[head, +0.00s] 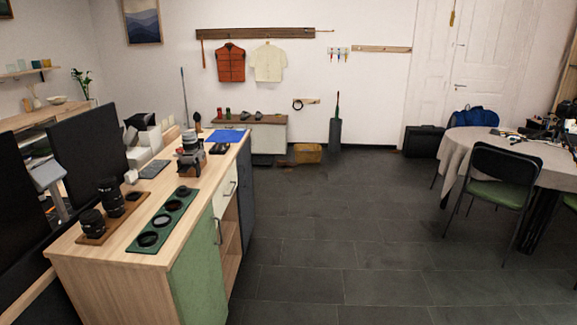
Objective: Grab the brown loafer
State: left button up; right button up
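I cannot pick out the brown loafer with certainty. A small dark brownish shape (287,164) lies on the floor in front of a low bench at the back wall, just left of a tan box; it is too small and dark to identify. Two small greyish items (245,115), possibly shoes, sit on top of the low bench (270,132). Neither of my grippers is in view.
A wooden counter (108,240) with lenses, a green tray (163,222) and a camera (190,160) stands at the left. The tan box (308,153) is by the back wall. A clothed table (470,150) and green-seated chair (497,190) stand right. The middle floor is clear.

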aim_at(287, 163)
jog(key=i, duration=5.8)
jog(key=i+u, duration=0.1)
jog(key=i, duration=0.6)
jog(key=i+l, duration=0.1)
jog(key=i, duration=0.6)
jog(key=i+u, duration=0.15)
jog(key=i, duration=0.55)
